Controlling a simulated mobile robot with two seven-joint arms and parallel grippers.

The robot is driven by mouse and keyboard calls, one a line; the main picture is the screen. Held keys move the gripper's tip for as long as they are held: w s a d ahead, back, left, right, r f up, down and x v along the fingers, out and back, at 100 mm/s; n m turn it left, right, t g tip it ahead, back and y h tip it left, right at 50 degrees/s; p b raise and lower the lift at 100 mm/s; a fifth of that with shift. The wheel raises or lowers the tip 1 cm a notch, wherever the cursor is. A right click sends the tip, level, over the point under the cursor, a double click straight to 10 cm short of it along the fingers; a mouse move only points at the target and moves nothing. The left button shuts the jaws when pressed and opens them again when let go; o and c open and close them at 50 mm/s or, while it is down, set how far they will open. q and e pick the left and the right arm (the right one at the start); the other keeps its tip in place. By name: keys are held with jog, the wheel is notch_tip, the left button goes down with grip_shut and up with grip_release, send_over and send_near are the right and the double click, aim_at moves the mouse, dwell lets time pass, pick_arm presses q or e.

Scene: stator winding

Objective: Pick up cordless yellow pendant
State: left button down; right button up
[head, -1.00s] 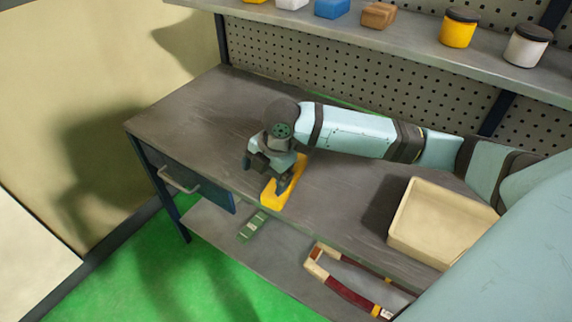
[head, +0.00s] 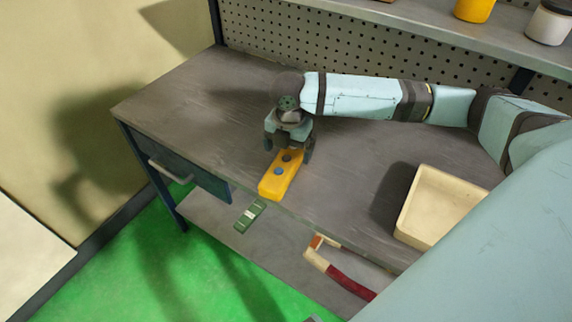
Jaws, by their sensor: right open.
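The yellow pendant (head: 275,182) lies on the grey workbench near its front edge, with dark round buttons on its upper face. No cord shows on it. My right gripper (head: 288,154) points down at the far end of the pendant. Its fingers are apart, one to each side of that end, and I cannot tell whether they touch it. The gripper partly hides the pendant's far end. My left gripper is not in view.
A cream bin (head: 440,205) stands on the bench at the right. On the lower shelf lie a green board (head: 250,216) and a red and cream handled item (head: 340,272). A pegboard (head: 370,55) closes off the back. The bench's left part is clear.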

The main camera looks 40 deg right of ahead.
aim_at(286, 159)
jog(key=f, duration=0.5)
jog(key=shift+w+a, duration=0.1)
jog(key=shift+a, duration=0.1)
jog(key=c, duration=1.3)
